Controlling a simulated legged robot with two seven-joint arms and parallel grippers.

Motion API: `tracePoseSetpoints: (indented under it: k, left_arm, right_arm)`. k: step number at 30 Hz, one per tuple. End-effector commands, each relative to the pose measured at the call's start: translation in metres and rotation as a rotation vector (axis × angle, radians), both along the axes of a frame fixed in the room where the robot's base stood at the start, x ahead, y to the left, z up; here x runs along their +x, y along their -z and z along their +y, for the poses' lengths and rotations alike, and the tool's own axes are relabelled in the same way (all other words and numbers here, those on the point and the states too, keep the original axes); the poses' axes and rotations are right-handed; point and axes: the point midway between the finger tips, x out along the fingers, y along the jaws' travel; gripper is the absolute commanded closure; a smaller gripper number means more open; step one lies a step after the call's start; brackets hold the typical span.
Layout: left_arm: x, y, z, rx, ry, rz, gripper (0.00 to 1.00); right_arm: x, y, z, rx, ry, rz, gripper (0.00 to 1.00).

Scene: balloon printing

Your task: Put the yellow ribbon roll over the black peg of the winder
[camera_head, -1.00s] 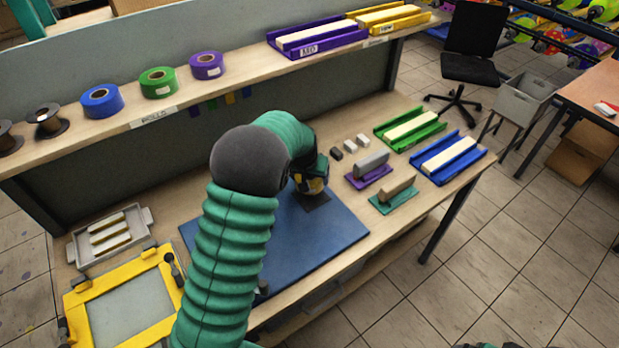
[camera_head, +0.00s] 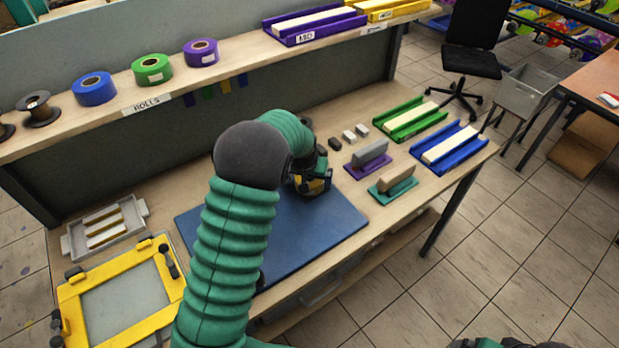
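My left gripper (camera_head: 315,183) is low over the back right of the blue mat (camera_head: 325,225), mostly hidden behind my own green-sleeved arm. A yellow and dark piece (camera_head: 317,186) shows at its end. I cannot tell whether this is the yellow ribbon roll or part of the gripper, and the fingers cannot be made out. No yellow roll stands among the rolls on the shelf. The winder and its black peg cannot be made out. My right gripper is not clearly in view; only a dark green bit of my body shows at the bottom edge.
Blue (camera_head: 94,89), green (camera_head: 152,70) and purple (camera_head: 201,53) rolls stand on the shelf (camera_head: 240,76). A yellow frame (camera_head: 85,292) and grey tray (camera_head: 139,224) are at left.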

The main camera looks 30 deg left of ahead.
Motion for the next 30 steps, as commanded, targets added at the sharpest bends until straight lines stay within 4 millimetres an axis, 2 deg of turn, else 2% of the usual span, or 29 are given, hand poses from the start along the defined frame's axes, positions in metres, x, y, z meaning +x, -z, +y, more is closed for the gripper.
tracePoseSetpoints:
  k: [8,11,14,24,30]
  left_arm:
    - [-0.001,-0.002,0.0,0.0,-0.001,0.0,0.0]
    - [-0.003,-0.012,-0.001,0.001,0.0,-0.003,0.0]
    - [-0.011,-0.031,-0.004,0.002,0.001,-0.005,0.0]
    - [-0.045,-0.122,-0.017,0.001,0.001,-0.005,0.0]
    - [-0.057,-0.151,-0.021,0.001,0.001,0.0,0.0]
  right_arm:
    - [0.0,0.0,0.0,0.0,0.0,0.0,0.01]
    - [0.0,0.0,0.0,0.0,0.0,0.0,0.01]
    - [0.0,0.001,0.0,0.0,0.0,0.0,0.01]
    - [0.0,0.002,0.0,0.0,0.0,0.0,0.01]
    - [0.0,0.002,0.0,0.0,0.0,0.0,0.01]
